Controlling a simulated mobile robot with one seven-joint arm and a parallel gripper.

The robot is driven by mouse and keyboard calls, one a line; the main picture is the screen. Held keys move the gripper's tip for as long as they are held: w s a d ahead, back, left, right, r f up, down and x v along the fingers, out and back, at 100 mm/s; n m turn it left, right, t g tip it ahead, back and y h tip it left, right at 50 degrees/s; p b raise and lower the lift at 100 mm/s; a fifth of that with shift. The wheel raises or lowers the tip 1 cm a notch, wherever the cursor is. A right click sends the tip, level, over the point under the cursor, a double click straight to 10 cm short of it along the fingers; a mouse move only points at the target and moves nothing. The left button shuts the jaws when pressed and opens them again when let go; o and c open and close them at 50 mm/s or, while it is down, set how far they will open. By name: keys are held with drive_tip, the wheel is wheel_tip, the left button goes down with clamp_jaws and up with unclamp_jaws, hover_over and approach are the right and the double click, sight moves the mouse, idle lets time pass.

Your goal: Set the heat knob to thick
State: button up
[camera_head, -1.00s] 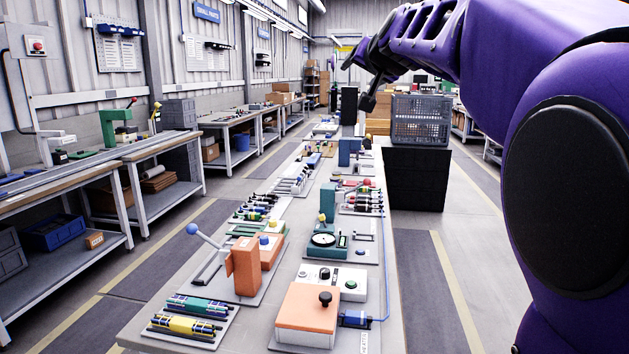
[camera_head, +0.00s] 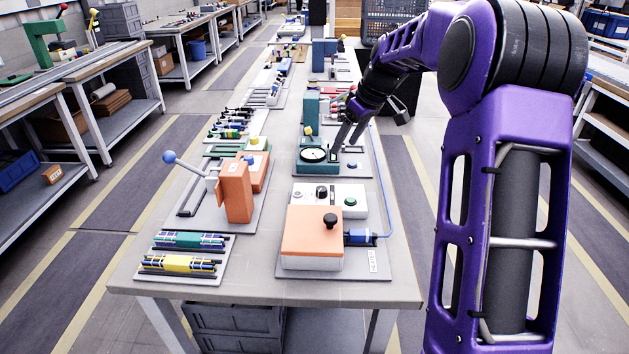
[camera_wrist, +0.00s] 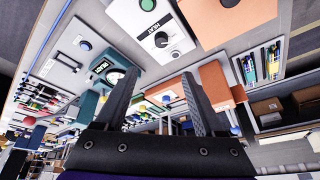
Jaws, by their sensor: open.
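The heat knob (camera_head: 321,193) is a small black knob on the white top of a control box (camera_head: 335,200), behind the orange-lidded unit. In the wrist view the knob (camera_wrist: 161,40) sits beside a black HEAT label (camera_wrist: 149,27); its setting is too small to read. My gripper (camera_head: 347,146) is above the bench, beyond the control box and near the teal dial unit. It is open and empty, its two dark fingers spread apart in the wrist view (camera_wrist: 156,88). The knob shows beyond the fingertips there, apart from them.
The orange lid (camera_head: 311,230) with a black handle stands in front of the control box. A green button (camera_head: 350,202) is right of the knob. The teal dial unit (camera_head: 314,168) is behind. An orange press (camera_head: 236,192) with a blue-balled lever (camera_head: 169,157) stands left. A blue cable (camera_head: 390,215) runs right.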

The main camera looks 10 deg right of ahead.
sight(322, 188)
drive_tip(key=b+x, duration=0.1)
drive_tip(key=x, duration=1.6)
drive_tip(key=shift+s+f+b, duration=0.1)
drive_tip(key=shift+f+b, duration=0.25)
clamp_jaws()
